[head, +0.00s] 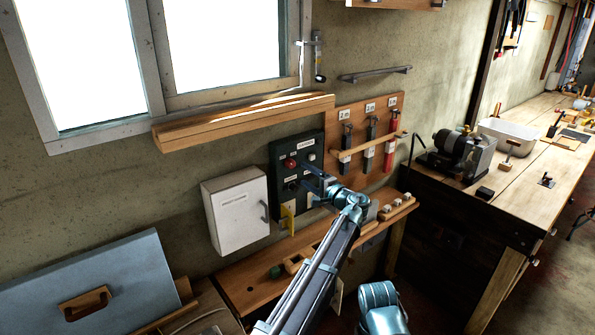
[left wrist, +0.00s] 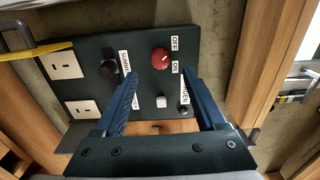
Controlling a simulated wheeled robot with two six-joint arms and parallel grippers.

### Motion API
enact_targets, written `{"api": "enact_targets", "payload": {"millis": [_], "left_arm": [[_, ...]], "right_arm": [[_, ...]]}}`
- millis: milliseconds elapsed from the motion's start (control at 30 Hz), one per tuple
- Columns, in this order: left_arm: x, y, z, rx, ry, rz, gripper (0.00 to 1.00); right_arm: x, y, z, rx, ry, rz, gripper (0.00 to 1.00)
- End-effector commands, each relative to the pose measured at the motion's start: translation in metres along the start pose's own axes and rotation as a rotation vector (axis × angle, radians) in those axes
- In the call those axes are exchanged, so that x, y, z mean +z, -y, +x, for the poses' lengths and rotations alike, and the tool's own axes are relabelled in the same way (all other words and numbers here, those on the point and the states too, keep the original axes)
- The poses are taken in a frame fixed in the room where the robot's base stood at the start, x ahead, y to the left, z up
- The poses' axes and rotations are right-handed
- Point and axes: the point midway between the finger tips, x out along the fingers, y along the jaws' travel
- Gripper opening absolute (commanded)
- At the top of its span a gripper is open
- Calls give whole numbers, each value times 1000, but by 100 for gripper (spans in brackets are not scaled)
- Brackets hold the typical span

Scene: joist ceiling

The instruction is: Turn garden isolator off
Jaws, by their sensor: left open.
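A dark green switch panel (head: 283,150) hangs on the wall and fills the middle of the left wrist view (left wrist: 210,45). It carries a red round knob (head: 290,162), also in the left wrist view (left wrist: 160,57), beside OFF and ON labels. Which label the knob points to is unclear. A black knob (left wrist: 108,69), a white button (left wrist: 161,101) and a smaller black knob (left wrist: 184,110) also show. My left gripper (left wrist: 160,76) is open and empty in front of the panel, fingertips either side below the red knob.
A white wall box (head: 236,212) is left of the panel. A tool rack (head: 388,105) hangs to its right. A wooden ledge (head: 240,283) runs below, and a plank stack (head: 240,120) above. A yellow object (head: 287,222) sits at the panel's lower edge.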

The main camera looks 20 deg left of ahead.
Motion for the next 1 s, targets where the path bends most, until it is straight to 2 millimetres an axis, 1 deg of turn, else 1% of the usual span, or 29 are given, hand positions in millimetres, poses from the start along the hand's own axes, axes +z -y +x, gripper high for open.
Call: {"api": "enact_targets", "payload": {"millis": [33,100,200,300,500,800,867,900,967,1000], "left_arm": [[1,0,-12,0,-2,0,73],[1,0,-25,0,-2,0,73],[1,0,-39,0,-1,0,73],[0,0,-50,0,-1,-1,73],[0,0,-58,1,1,-1,73],[2,-1,-58,3,2,-2,73],[9,-5,-57,23,11,-9,73],[18,-10,-56,48,23,-19,73],[40,-24,-54,112,50,-44,73],[59,-38,-54,172,77,-67,73]], "right_arm": [[0,0,0,0,0,0,50],[0,0,0,0,0,0,50],[0,0,0,0,0,0,50],[0,0,0,0,0,0,50],[0,0,0,0,0,0,50],[0,0,0,0,0,0,50],[0,0,0,0,0,0,50],[0,0,0,0,0,0,50],[0,0,0,0,0,0,50],[0,0,0,0,0,0,50]]}}
